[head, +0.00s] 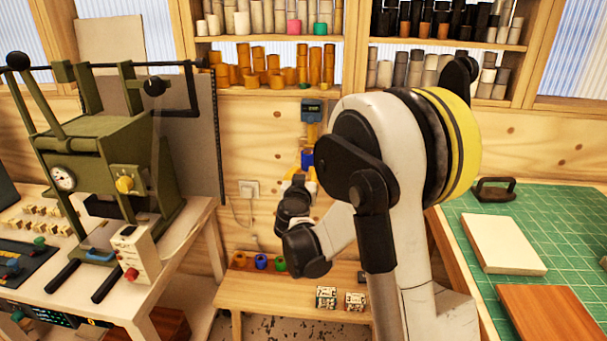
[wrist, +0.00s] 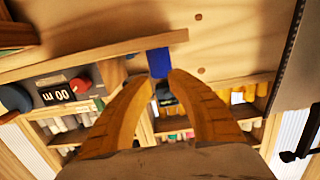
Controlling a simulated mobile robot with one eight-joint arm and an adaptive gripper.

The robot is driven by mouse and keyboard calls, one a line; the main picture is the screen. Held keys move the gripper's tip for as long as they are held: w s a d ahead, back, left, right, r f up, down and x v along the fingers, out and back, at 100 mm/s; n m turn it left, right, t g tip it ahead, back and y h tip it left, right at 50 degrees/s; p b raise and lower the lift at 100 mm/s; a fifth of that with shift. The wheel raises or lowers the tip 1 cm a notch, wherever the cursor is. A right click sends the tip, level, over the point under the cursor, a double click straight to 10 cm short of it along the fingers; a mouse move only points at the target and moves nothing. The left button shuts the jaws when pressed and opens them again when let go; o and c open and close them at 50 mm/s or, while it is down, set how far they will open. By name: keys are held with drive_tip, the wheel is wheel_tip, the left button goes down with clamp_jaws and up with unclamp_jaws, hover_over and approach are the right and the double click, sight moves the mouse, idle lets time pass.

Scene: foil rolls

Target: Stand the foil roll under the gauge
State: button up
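My gripper (head: 302,172) is raised in front of the back wall, with its orange fingers pointing up. In the wrist view its fingertips (wrist: 163,80) close in on the two sides of a small blue piece, which looks like the foil roll (wrist: 158,63). The blue roll also shows at the fingertips in the head view (head: 307,158). The gauge (head: 312,112), a grey box with a display, is on the wall just above it. The roll's far end is hidden.
A low wooden bench (head: 265,294) below holds several small coloured rolls and two small boxes. A green machine (head: 110,170) stands at the left. A green cutting mat (head: 575,226) lies at the right. Shelves of rolls (head: 270,68) line the wall above.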

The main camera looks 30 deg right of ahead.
sight(307, 164)
drive_tip(key=shift+w+d+f+b, duration=0.15)
drive_tip(key=shift+w+d+f, duration=0.2)
drive_tip(key=shift+w, duration=0.2)
drive_tip(key=shift+w+d+f+b, duration=0.1)
drive_tip(key=shift+w+d+f, duration=0.25)
drive_tip(key=shift+w, duration=0.25)
drive_tip(key=shift+w+d+f+b, duration=0.15)
drive_tip(key=shift+w+d+f, duration=0.1)
drive_tip(key=shift+w+d, duration=0.25)
drive_tip(key=shift+r+x, duration=0.2)
drive_tip(key=shift+x, duration=1.8)
drive_tip(key=shift+r+x, duration=0.2)
drive_tip(key=shift+x, duration=1.8)
drive_tip(key=shift+r+x, duration=0.2)
drive_tip(key=shift+x, duration=1.75)
drive_tip(key=shift+w, duration=0.2)
drive_tip(key=shift+f+b+v, duration=0.15)
drive_tip(key=shift+b+v, duration=0.1)
drive_tip(key=shift+v, duration=1.5)
drive_tip(key=shift+f+b+v, duration=0.2)
drive_tip(key=shift+b+v, duration=0.05)
drive_tip(key=shift+v, duration=1.5)
drive_tip(key=shift+r, duration=0.1)
